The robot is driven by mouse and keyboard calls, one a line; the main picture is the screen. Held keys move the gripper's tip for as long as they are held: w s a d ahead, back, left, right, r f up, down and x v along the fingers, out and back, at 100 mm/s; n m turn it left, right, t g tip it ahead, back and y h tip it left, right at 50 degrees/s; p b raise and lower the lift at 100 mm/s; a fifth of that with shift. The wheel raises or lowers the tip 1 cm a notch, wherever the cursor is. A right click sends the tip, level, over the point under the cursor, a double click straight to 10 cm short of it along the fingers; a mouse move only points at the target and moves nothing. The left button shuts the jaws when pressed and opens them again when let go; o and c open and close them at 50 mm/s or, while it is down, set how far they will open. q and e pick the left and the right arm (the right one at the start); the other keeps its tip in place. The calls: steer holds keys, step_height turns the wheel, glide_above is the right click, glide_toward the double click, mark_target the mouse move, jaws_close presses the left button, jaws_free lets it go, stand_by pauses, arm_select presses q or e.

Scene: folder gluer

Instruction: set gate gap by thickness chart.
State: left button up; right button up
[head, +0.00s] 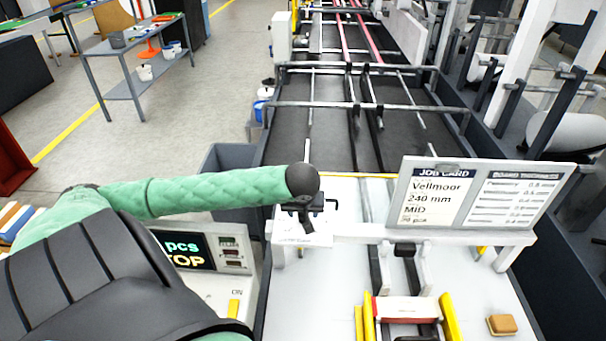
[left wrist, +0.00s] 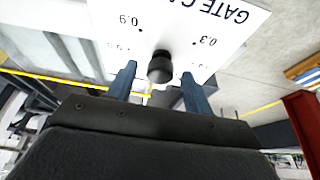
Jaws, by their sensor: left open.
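A white plate lettered "GATE G…" (left wrist: 215,35) fills the top of the left wrist view, upside down, with 0.9 and 0.3 readable beside dots. A dark round knob (left wrist: 160,66) stands in front of it. My left gripper (left wrist: 158,76) is open, its two blue fingers on either side of the knob with a gap showing at each side. In the head view my left gripper (head: 307,212) points down over the small white plate (head: 303,238); the knob is hidden there. The job card (head: 437,196) reads Vellmoor, 240 mm, MID. The board thickness chart (head: 513,202) beside it is mostly blurred.
A screen (head: 185,250) reading "pcs" and "TOP" sits left of the white bed. Yellow guides (head: 449,318) and a tan block (head: 502,325) are at the near right. Conveyor rails and crossbars (head: 365,105) run behind. A grey bin (head: 228,165) stands left of the conveyor.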

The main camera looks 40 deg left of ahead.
arm_select(q)
steer(key=shift+s+d+r+b, duration=0.15)
steer(key=shift+s+r+b, duration=0.05)
steer(key=shift+r+b, duration=0.25)
steer(key=b+v, duration=0.2)
steer(key=v, duration=0.4)
steer(key=shift+r, duration=0.35)
steer(key=shift+s+d, duration=0.1)
